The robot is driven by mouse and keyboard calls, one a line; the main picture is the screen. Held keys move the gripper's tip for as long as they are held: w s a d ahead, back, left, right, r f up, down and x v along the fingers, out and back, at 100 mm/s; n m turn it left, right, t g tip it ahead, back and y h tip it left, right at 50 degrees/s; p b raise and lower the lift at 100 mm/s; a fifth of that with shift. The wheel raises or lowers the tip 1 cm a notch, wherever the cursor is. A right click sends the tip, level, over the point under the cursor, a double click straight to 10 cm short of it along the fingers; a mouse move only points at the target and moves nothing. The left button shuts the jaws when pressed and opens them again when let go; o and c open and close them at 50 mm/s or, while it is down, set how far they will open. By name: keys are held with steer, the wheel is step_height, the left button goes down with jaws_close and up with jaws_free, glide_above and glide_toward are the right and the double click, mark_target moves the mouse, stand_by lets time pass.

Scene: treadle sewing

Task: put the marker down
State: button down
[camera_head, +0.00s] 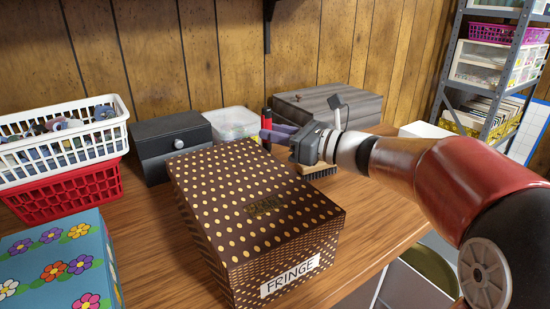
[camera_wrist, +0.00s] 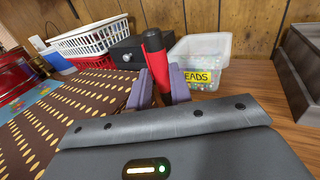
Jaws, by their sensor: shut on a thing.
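The marker (camera_head: 267,126) is red with a dark end and stands upright between my fingers. In the wrist view the marker (camera_wrist: 154,58) has its black end up and its red body gripped. My gripper (camera_head: 268,135) is shut on it, with purple fingers on either side. It is behind the far right edge of the polka-dot fringe box (camera_head: 240,190), near a clear bin. The marker's lower end is hidden, so I cannot tell whether it touches the table.
The clear bin (camera_wrist: 200,55) with a yellow label stands just beyond the marker. A black box (camera_head: 170,145), stacked white and red baskets (camera_head: 62,140) and a grey wooden case (camera_head: 335,105) stand around. A brush (camera_head: 318,174) lies below my gripper. Bare table (camera_head: 365,225) shows at right.

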steer(key=shift+f, duration=2.65)
steer(key=shift+f+b, duration=0.2)
steer(key=shift+b, duration=0.2)
steer(key=c, duration=1.5)
jaws_free()
steer(key=shift+c, duration=0.2)
steer(key=shift+r, duration=0.1)
